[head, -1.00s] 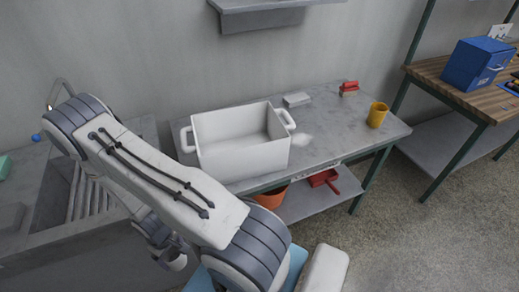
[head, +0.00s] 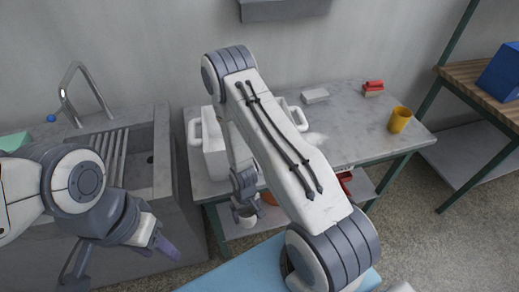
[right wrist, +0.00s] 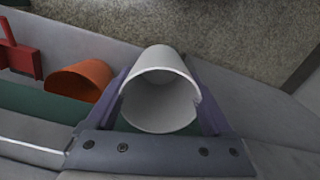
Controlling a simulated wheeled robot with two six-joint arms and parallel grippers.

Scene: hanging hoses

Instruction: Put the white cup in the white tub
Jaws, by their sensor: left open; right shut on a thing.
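The white cup (right wrist: 160,88) is between the fingers of my right gripper (right wrist: 165,108) in the right wrist view, its open mouth showing. In the head view the cup (head: 246,219) hangs below my right gripper (head: 244,197), which is shut on it in front of the grey table. The white tub (head: 214,160) stands on that table, partly hidden behind my right arm. The cup is outside the tub, on its near side and lower than its rim. My left gripper (head: 120,255) is open and empty at the lower left, before the sink unit.
A yellow cup (head: 400,119), a red-handled brush (head: 373,88) and a pale block (head: 315,96) are on the grey table (head: 350,135). An orange bucket (right wrist: 82,79) is below. A sink with a tap (head: 75,88) is left; a wooden bench (head: 480,96) is right.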

